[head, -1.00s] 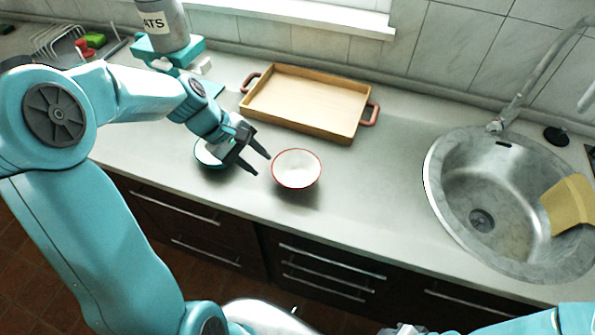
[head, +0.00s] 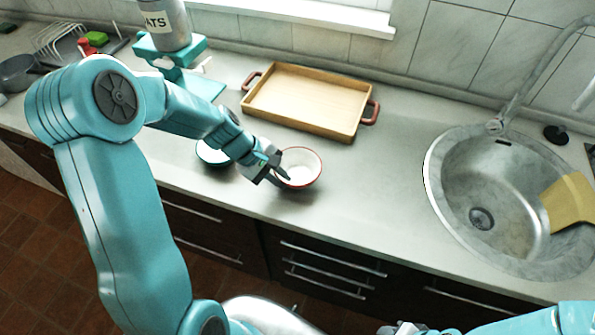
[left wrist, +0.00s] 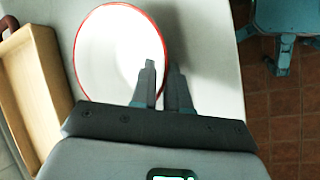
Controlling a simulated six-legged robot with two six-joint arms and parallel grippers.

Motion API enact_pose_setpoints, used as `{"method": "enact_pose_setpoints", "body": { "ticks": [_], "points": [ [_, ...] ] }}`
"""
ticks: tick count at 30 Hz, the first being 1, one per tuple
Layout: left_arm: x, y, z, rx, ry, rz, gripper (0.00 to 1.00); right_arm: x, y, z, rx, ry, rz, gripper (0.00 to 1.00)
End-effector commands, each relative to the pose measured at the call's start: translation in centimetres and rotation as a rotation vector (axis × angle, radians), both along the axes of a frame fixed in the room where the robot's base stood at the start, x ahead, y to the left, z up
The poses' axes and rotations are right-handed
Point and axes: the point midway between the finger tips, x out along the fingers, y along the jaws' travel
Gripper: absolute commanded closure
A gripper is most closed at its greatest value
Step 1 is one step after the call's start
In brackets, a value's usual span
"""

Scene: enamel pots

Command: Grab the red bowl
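The red bowl (head: 312,168) is white inside with a red rim and stands on the counter, below the wooden tray in the head view. It also shows in the left wrist view (left wrist: 112,50). My left gripper (head: 281,175) is at the bowl's left side in the head view. In the left wrist view its fingers (left wrist: 163,68) are close together with the rim between them, one inside the bowl and one outside. It looks shut on the bowl wall. At the bottom edge of the head view, a grey piece beside my right arm may be my right gripper; its fingers are not visible.
A second bowl (head: 206,153) with a blue-green rim stands just left, partly under my left arm. A wooden tray (head: 300,98) lies behind. A teal scale (head: 196,82) with a canister stands back left. The sink (head: 440,215) is right; counter between is clear.

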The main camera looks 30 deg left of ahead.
Motion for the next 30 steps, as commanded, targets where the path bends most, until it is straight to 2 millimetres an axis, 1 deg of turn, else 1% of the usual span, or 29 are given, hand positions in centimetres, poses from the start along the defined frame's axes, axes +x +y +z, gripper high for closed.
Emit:
{"method": "enact_pose_setpoints", "body": {
  "ticks": [14, 17, 19, 23, 26, 30],
  "points": [
    [0.0, 0.0, 0.2, 0.001, -0.001, 0.000, 1.00, 0.0, 0.0, 0.0, 0.000, 0.000, 0.000, 0.57],
    [0.1, 0.1, 0.8, 0.001, -0.004, 0.000, 1.00, 0.0, 0.0, 0.1, 0.000, 0.000, 0.000, 0.57],
    [0.1, 0.1, 1.6, 0.000, -0.005, 0.000, 1.00, 0.0, 0.0, 0.2, 0.000, 0.000, 0.000, 0.57],
    [0.1, 0.1, 4.1, 0.003, -0.008, -0.001, 1.00, 0.0, 0.0, 0.4, 0.000, 0.000, 0.000, 0.57],
    [0.1, 0.1, 6.9, 0.005, -0.010, 0.000, 1.00, 0.0, 0.0, 0.6, 0.000, 0.000, 0.000, 0.57],
    [0.1, 0.1, 11.5, 0.004, -0.010, -0.001, 1.00, 0.0, 0.0, 0.8, 0.000, 0.000, 0.000, 0.57]
  ]
}}
